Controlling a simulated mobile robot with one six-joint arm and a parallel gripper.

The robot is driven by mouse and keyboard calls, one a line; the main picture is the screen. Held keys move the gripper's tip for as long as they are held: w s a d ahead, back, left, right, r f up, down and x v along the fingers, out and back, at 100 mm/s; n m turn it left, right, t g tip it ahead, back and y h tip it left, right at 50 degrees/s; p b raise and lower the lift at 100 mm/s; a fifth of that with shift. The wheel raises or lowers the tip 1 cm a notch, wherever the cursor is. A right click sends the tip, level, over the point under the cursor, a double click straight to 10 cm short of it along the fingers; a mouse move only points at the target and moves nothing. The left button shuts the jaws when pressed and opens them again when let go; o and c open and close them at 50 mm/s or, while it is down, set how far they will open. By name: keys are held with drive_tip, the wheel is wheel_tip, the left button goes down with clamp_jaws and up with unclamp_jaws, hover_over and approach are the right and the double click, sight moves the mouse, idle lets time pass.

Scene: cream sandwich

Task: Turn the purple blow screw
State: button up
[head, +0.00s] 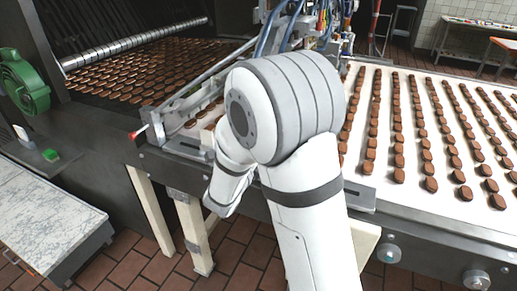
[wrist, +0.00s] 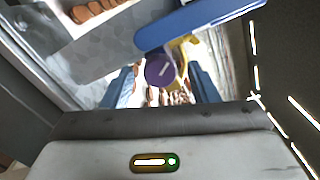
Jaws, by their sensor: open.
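The purple blow screw (wrist: 160,70) is a round purple knob with a pale line on its face, near the middle of the wrist view. My gripper (wrist: 163,82) is open, with one blue finger to the left of the screw and one to the right. The screw appears between the fingers. I cannot tell whether it is fully within their reach, and I see no contact. In the head view my arm hides the screw and the gripper.
A blue bar (wrist: 196,24) and a yellow part (wrist: 185,50) lie close to the screw in the wrist view. A conveyor (head: 401,104) with rows of chocolate-brown pieces runs to the right in the head view. A marble-topped table (head: 42,216) stands at lower left.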

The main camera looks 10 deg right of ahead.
drive_tip(key=v, duration=0.8)
drive_tip(key=shift+b, duration=0.4)
drive_tip(key=shift+d, duration=0.1)
drive_tip(key=s+d+f+m+g+y, duration=0.1)
drive_tip(key=s+d+m+g, duration=0.65)
drive_tip(key=m, duration=0.45)
drive_tip(key=s+d+f+m+g, duration=0.1)
drive_tip(key=s+d+m+g, duration=0.6)
drive_tip(key=m, duration=0.5)
drive_tip(key=s+a+m+t+y, duration=0.1)
drive_tip(key=s+a+m+y, duration=0.2)
drive_tip(key=m, duration=0.6)
drive_tip(key=s+a+r+m+t+y, duration=0.1)
drive_tip(key=s+a+m+y, duration=0.2)
drive_tip(key=a+m+y, duration=0.3)
drive_tip(key=m, duration=0.3)
drive_tip(key=shift+s+r+m+y, duration=0.15)
drive_tip(key=shift+r+m+y, duration=0.1)
drive_tip(key=shift+m+y, duration=0.05)
